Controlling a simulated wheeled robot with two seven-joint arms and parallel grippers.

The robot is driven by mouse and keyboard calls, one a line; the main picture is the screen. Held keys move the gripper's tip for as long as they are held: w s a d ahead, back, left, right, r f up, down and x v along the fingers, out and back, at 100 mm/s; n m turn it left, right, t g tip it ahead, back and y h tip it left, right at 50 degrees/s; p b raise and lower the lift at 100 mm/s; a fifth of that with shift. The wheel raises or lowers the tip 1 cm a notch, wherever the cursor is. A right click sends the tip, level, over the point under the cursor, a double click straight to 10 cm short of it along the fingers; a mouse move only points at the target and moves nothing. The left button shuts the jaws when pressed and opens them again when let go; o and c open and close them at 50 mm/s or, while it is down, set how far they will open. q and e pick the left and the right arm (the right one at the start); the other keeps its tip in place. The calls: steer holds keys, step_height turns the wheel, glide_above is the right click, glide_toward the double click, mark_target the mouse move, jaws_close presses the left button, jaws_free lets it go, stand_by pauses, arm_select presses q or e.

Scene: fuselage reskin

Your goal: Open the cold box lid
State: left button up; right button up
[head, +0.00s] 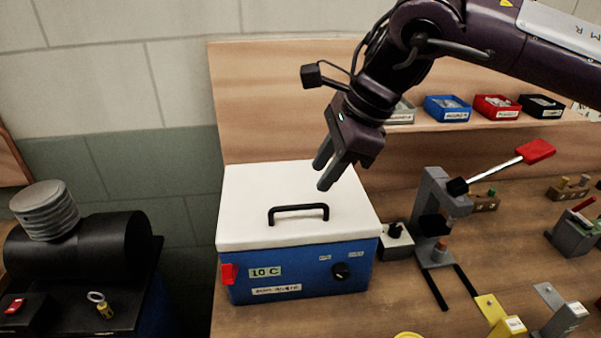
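The cold box (305,282) is a blue box on the wooden bench, with a "10 C" label, a dark knob and a red latch (229,274) on its front left. Its white lid (250,200) is closed and carries a black bar handle (298,210). My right gripper (322,175) hangs above the lid, behind and slightly right of the handle, fingers pointing down. Its two fingers are apart with nothing between them. It appears clear of the handle. My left gripper is not in view.
A lever press (437,215) with a red handle stands right of the box. A shelf behind holds small coloured bins (447,108). A black cylindrical machine (80,250) stands at the left. Yellow and grey tools (498,315) lie at the front right.

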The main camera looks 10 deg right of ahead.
mark_target(300, 206)
steer(key=p+x, duration=0.1)
steer(key=x, duration=0.6)
steer(key=shift+a+f, duration=0.15)
steer(key=shift+f, duration=0.15)
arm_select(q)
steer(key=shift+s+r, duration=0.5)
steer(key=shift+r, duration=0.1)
arm_select(e)
jaws_close()
